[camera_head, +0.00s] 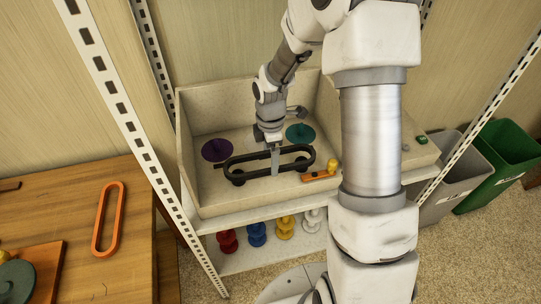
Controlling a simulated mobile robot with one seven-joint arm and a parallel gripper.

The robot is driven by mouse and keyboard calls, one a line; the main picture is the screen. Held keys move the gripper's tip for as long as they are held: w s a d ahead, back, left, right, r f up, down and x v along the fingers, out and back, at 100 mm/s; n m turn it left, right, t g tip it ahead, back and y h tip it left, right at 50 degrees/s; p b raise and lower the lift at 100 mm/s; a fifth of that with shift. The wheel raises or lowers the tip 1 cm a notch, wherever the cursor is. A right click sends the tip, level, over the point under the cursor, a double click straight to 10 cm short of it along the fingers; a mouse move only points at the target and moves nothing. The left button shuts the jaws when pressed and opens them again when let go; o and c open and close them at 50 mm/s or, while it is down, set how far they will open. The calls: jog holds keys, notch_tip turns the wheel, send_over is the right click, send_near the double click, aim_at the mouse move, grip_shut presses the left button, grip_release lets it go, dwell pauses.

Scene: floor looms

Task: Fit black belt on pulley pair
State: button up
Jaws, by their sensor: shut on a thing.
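In the box, a purple disc (216,150) and a teal disc (300,133) lie behind, and an orange piece with a yellow knob (320,175) lies right. Several coloured spools (257,234) stand below. An orange belt (107,219) lies on the left table. Metal posts (125,110) flank the shelf.

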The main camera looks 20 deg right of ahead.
jog(key=shift+f+b, duration=0.95)
jog(key=shift+f, duration=0.5)
jog(key=shift+f, duration=0.2)
jog(key=shift+f+b, duration=0.65)
jog(key=shift+f, duration=0.1)
jog(key=shift+r, duration=0.1)
jog(key=o, duration=1.2)
